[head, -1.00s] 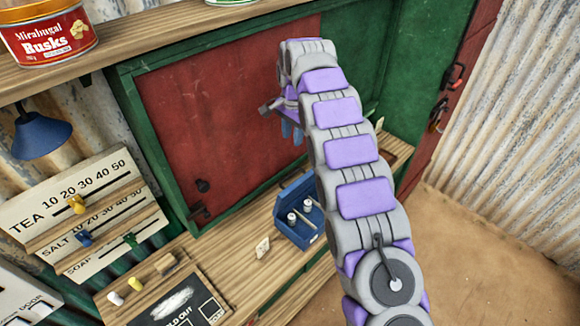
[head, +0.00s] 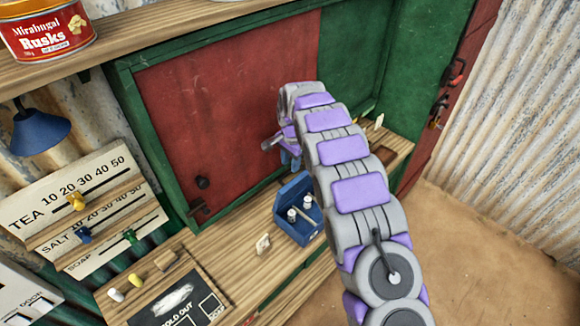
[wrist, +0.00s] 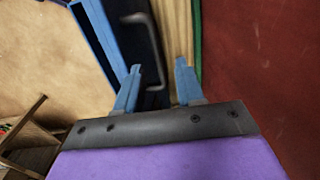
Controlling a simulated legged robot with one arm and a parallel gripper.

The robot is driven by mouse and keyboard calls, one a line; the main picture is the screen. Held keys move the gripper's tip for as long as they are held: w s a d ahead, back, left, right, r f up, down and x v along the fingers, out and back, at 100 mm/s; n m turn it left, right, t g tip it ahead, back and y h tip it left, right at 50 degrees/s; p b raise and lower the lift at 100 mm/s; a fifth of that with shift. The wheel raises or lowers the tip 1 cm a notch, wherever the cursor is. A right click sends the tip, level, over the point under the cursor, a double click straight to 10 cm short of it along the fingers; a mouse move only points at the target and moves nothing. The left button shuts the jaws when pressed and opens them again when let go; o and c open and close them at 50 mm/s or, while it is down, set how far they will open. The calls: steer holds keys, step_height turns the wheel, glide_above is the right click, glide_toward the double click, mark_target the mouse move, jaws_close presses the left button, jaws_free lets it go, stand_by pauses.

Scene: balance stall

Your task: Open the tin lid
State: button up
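A red Rusks tin (head: 47,30) stands on the shelf. A red panel (head: 230,100) in a green frame stands behind the counter (head: 235,250). A blue lamp (head: 40,131), price boards (head: 70,190) and a slate (head: 165,305) are at left.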

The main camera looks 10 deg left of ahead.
steer(key=shift+f, duration=1.35)
steer(key=shift+c, duration=0.2)
jaws_close()
